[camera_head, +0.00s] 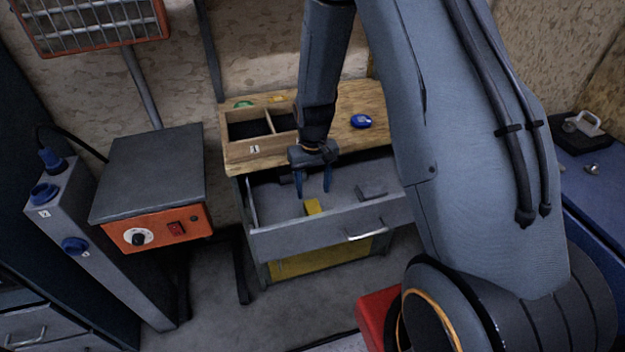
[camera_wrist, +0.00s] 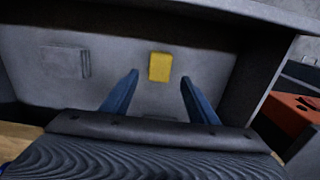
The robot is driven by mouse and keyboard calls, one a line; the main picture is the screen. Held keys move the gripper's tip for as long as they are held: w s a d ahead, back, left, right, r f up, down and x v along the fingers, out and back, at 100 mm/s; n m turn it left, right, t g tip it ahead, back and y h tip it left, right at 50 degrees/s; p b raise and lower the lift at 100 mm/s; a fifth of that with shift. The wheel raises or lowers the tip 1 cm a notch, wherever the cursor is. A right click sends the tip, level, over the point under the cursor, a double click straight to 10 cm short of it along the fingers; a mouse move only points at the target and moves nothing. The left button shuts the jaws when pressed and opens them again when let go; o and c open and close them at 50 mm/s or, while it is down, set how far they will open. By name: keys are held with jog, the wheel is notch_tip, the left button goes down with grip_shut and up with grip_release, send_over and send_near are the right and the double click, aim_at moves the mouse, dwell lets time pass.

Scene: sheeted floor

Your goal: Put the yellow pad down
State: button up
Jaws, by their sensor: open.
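The yellow pad (camera_head: 312,207) lies on the floor of the open grey drawer (camera_head: 280,236), close to the drawer's front wall. In the wrist view the yellow pad (camera_wrist: 160,67) shows whole, beyond and between my two blue fingers. My gripper (camera_head: 313,190) is open and empty, pointing down over the drawer, just behind the pad in the head view. In the wrist view my gripper's fingertips (camera_wrist: 158,75) stand apart, with nothing between them that they touch.
A grey block (camera_head: 371,191) lies in the drawer to the right. On the wooden top stand a divided wooden box (camera_head: 254,150) and a blue round object (camera_head: 361,121). An orange-fronted heater unit (camera_head: 155,229) stands left. Drawer walls surround my gripper.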

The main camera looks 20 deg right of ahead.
jog(key=s+r+t, duration=0.1)
jog(key=s+r, duration=1.6)
jog(key=r, duration=0.1)
jog(key=shift+r+b, duration=0.25)
jog(key=shift+b, duration=0.1)
jog(key=shift+a, duration=0.1)
dwell(0.5)
